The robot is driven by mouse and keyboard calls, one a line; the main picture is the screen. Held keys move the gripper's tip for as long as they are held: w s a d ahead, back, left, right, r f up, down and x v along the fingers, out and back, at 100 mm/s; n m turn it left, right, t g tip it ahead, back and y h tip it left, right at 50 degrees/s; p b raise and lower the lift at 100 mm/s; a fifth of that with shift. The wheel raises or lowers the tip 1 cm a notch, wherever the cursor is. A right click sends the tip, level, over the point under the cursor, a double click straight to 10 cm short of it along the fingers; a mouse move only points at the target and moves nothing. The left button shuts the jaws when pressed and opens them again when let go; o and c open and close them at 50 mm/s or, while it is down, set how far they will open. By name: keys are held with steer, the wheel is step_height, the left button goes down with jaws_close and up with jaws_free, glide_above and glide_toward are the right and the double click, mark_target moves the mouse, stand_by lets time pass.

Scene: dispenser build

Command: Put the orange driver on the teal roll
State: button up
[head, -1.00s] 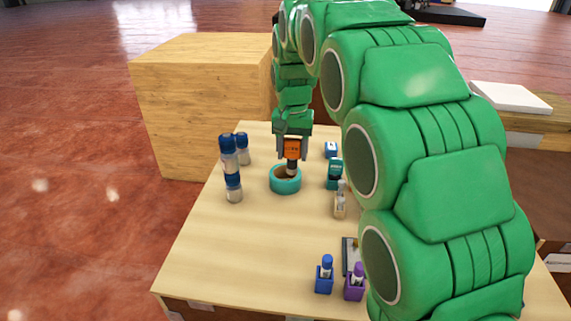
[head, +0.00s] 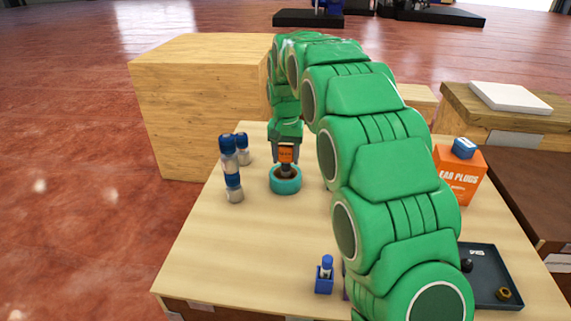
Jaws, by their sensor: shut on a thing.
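The teal roll (head: 286,187) stands on the light wooden table, with a brown hollow in its top. My gripper (head: 286,150) points down above the roll and is shut on the orange driver (head: 286,156). The driver is roughly upright, its dark lower part reaching down to the roll's hollow. I cannot tell whether it touches the roll inside. The gripper covers the driver's top.
Blue-and-clear bottles (head: 232,172) stand just left of the roll. A small blue item (head: 324,277) stands near the front. An orange ear-plug box (head: 459,178) and a dark tray (head: 488,262) lie right. My arm hides the table's middle right.

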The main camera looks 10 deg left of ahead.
mark_target(285, 164)
steer(key=shift+w+a+f, duration=0.1)
steer(key=shift+w+f, duration=0.1)
steer(key=shift+f, duration=1.55)
steer(key=shift+f, duration=0.1)
steer(key=o, duration=1.1)
step_height(285, 164, up, 11)
steer(key=shift+r, duration=0.6)
